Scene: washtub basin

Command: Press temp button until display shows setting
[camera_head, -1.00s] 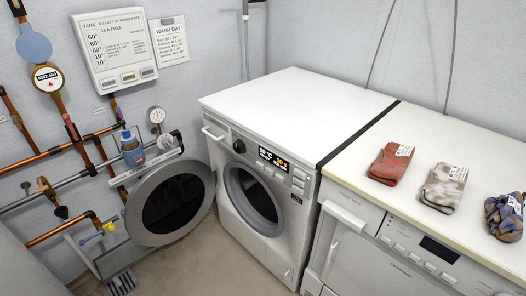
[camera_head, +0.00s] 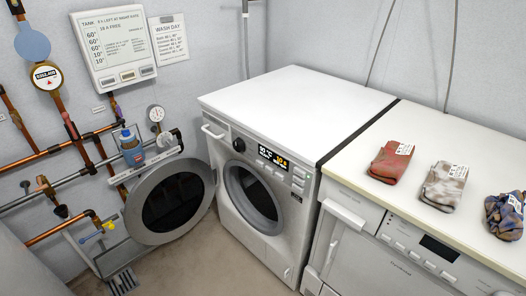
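A white washing machine (camera_head: 215,134) stands at the centre with its round door (camera_head: 172,205) swung open to the left. Its lit display (camera_head: 273,158) shows white and yellow characters too small to read surely. A dark round knob (camera_head: 239,145) is left of the display. Several small buttons (camera_head: 299,178) sit right of the display; I cannot tell which is the temp button. Neither of my grippers is in view.
A wall panel (camera_head: 112,45) and a wash day notice (camera_head: 172,38) hang above pipes on the left wall. A blue-capped bottle (camera_head: 131,148) stands by the pipes. A second machine (camera_head: 400,235) at right carries a red folded garment (camera_head: 390,161), a patterned one (camera_head: 444,187) and a blue one (camera_head: 505,215).

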